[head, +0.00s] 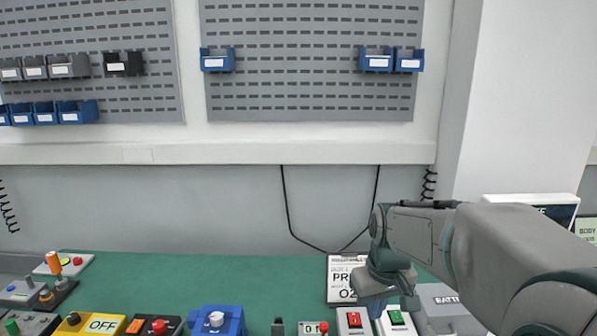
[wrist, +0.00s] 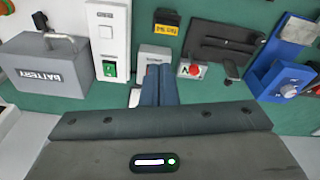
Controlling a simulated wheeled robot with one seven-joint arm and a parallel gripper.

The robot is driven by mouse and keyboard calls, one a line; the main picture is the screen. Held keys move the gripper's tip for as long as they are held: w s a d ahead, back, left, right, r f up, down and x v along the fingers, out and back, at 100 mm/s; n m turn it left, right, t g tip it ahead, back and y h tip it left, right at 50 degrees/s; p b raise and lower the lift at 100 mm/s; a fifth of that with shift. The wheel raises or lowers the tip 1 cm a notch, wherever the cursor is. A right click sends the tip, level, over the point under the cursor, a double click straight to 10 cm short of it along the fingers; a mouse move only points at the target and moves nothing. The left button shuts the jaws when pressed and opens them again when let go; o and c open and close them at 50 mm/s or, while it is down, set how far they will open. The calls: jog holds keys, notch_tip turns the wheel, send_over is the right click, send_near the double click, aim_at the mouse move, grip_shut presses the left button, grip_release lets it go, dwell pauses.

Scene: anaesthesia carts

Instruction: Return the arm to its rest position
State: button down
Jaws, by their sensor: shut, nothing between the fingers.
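My arm reaches in from the right side of the head view, over the front right part of the green bench (head: 180,268). My gripper (head: 378,303) points down above the switch boxes there. In the wrist view, the two blue-grey fingers of my gripper (wrist: 159,84) are together, with nothing held between them. The fingertips are above the bench devices; whether they touch anything is not clear. The wrist partly hides the white boxes behind it in the head view.
A printed sheet (head: 341,270) lies behind. The bench's middle rear is clear.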

jog(key=s+f+m+t, duration=0.1)
jog(key=s+m, duration=0.1)
jog(key=s, duration=1.3)
jog(key=shift+s+m, duration=0.15)
jog(key=shift+m, duration=0.25)
